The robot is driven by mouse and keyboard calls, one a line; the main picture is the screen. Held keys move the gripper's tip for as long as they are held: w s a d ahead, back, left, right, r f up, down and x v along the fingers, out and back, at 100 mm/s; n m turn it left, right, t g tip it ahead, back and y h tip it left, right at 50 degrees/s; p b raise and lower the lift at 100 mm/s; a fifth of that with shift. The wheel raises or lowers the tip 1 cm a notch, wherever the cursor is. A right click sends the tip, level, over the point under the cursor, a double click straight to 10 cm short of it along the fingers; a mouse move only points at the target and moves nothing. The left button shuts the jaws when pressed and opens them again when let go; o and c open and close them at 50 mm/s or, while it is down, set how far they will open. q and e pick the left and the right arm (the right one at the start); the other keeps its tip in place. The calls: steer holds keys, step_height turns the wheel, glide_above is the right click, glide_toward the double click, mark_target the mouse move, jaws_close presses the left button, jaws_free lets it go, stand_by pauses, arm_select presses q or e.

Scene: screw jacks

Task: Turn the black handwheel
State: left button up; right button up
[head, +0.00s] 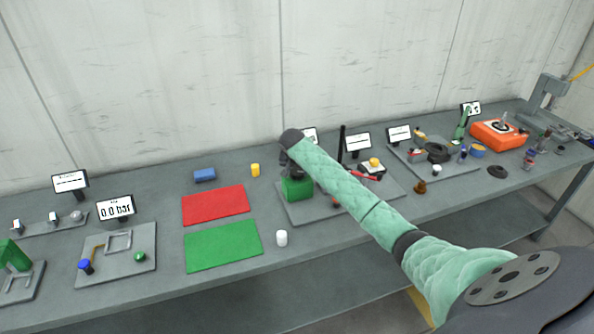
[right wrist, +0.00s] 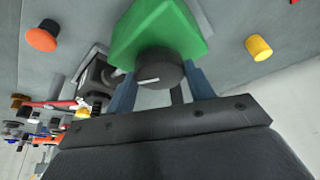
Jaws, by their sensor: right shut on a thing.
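The black handwheel (right wrist: 160,68) shows in the right wrist view, round and dark with a short white mark on its face. My left gripper is not in view.
A red mat (head: 215,205) and a green mat (head: 223,246) lie left of the jack. A black upright post (head: 341,145) rises right of the jack.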

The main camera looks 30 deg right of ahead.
mark_target(296, 176)
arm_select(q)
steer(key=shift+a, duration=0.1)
arm_select(e)
steer(key=shift+d+r, duration=0.1)
steer(key=shift+r, duration=0.1)
steer(key=o, duration=1)
steer(key=shift+f, duration=0.15)
steer(key=shift+s+a+r+b, duration=0.1)
steer(key=shift+a+r+b, duration=0.15)
steer(key=shift+r+b, duration=0.25)
steer(key=b+v, duration=0.2)
steer(key=v, duration=0.3)
steer(key=shift+b, duration=0.3)
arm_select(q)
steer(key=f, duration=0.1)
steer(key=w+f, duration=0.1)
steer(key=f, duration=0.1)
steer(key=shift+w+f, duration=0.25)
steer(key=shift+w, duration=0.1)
arm_select(e)
steer(key=shift+v, duration=0.85)
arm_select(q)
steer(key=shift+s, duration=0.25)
